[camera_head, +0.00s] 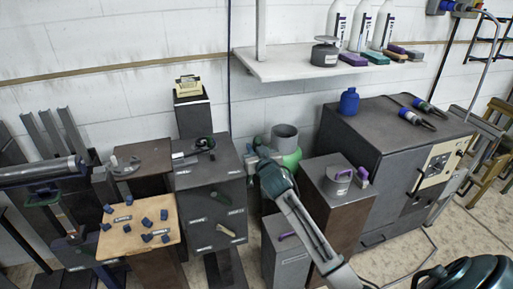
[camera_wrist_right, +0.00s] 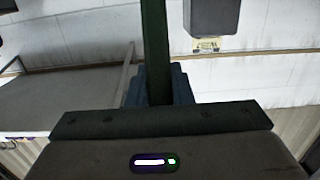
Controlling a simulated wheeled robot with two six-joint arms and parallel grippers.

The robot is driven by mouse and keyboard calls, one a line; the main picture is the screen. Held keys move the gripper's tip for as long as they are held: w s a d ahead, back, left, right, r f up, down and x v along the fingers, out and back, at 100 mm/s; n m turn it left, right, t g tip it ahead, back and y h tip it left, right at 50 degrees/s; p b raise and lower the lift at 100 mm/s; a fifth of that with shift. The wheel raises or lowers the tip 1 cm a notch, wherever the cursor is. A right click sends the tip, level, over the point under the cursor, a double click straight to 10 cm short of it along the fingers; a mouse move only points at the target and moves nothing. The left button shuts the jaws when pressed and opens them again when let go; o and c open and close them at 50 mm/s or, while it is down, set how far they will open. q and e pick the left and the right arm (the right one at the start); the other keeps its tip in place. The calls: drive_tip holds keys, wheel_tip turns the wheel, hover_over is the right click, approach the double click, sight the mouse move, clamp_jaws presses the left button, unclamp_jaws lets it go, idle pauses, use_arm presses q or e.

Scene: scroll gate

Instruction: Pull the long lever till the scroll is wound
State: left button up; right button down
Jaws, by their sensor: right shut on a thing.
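My right gripper (camera_head: 258,150) is beside the right side of the dark grey cabinet (camera_head: 222,192). In the right wrist view its blue-grey fingers (camera_wrist_right: 158,88) are shut on a long dark green bar, the lever (camera_wrist_right: 154,40). In the head view the lever is hard to make out near the gripper. A small cream and yellow item (camera_head: 187,84), possibly the scroll, sits on a tall dark post (camera_head: 193,117) behind the cabinet. It also shows, upside down, in the wrist view (camera_wrist_right: 208,45). My left gripper (camera_head: 108,170) is at the left, near a brown pedestal; its fingers are unclear.
A wooden board (camera_head: 139,228) with several blue blocks stands at front left. A wall shelf (camera_head: 290,68) holds bottles. A large dark cabinet (camera_head: 385,150) is at right.

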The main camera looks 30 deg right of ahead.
drive_tip(key=shift+w+d+r+p, duration=0.1)
drive_tip(key=shift+w+r+p, duration=0.45)
drive_tip(key=shift+r+p, duration=0.15)
drive_tip(key=w+d+g+y+p, duration=0.1)
drive_tip(key=w+d+g+p, duration=0.1)
drive_tip(key=w, duration=0.7)
drive_tip(key=w+d+g+y+p, duration=0.1)
drive_tip(key=w+d+g+p, duration=0.1)
drive_tip(key=w+g+p, duration=0.3)
drive_tip(key=w, duration=0.4)
drive_tip(key=shift+w+d+r+g, duration=0.2)
drive_tip(key=shift+w+d+g, duration=0.05)
drive_tip(key=shift+g, duration=0.05)
drive_tip(key=c, duration=1.4)
unclamp_jaws()
drive_tip(key=shift+o, duration=0.6)
drive_tip(key=shift+w+f, duration=0.2)
drive_tip(key=shift+f, duration=0.05)
drive_tip(key=shift+s, duration=0.1)
drive_tip(key=b+v, duration=0.2)
drive_tip(key=v, duration=0.8)
drive_tip(key=shift+r, duration=0.35)
